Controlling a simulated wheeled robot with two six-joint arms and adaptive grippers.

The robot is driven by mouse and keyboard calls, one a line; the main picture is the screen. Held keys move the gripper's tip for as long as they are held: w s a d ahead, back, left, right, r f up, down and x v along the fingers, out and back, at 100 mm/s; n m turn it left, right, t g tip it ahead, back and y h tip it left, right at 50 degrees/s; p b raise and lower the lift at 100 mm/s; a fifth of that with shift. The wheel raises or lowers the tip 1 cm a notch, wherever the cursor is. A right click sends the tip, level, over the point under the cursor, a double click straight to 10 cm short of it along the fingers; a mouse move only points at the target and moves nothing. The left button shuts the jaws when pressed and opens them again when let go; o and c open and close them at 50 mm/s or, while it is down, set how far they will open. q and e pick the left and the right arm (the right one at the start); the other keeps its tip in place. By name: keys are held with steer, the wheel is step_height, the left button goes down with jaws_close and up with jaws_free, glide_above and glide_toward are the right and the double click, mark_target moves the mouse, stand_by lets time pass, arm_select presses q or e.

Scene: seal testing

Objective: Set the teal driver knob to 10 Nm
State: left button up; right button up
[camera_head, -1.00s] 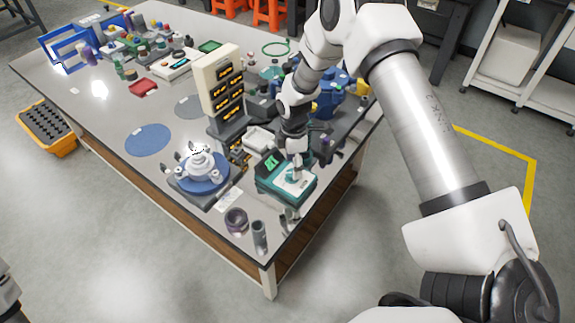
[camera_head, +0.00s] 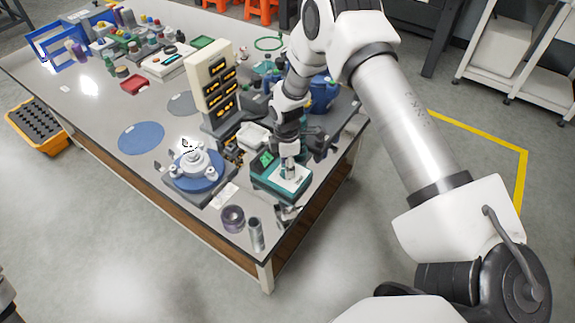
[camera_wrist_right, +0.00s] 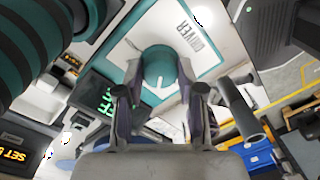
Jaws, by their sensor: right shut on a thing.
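The driver unit (camera_head: 268,183) is a teal box with a white top, near the front right corner of the table. The teal knob (camera_wrist_right: 158,64) sits on its white panel beside the printed word DRIVER (camera_wrist_right: 194,37). It carries a pale pointer mark. My right gripper (camera_wrist_right: 158,80) is shut on the knob, one finger on each side; in the head view the gripper (camera_head: 290,168) comes down onto the unit's top and hides the knob. The unit's display (camera_wrist_right: 104,100) shows green characters that I cannot read fully. My left gripper is not in view.
A cream tower with amber displays (camera_head: 208,75) stands behind and left of the unit. A blue round fixture with a white part (camera_head: 193,165) is to the left. A dark ring (camera_head: 232,218) and grey cylinder (camera_head: 256,234) stand at the front edge.

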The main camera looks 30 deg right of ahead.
steer(key=shift+s+f, duration=0.1)
steer(key=m, duration=0.4)
steer(key=shift+s, duration=0.1)
steer(key=shift+m+p, duration=0.3)
steer(key=shift+m, duration=1.4)
steer(key=shift+f, duration=0.1)
steer(key=o, duration=1.1)
steer(key=shift+o, duration=0.2)
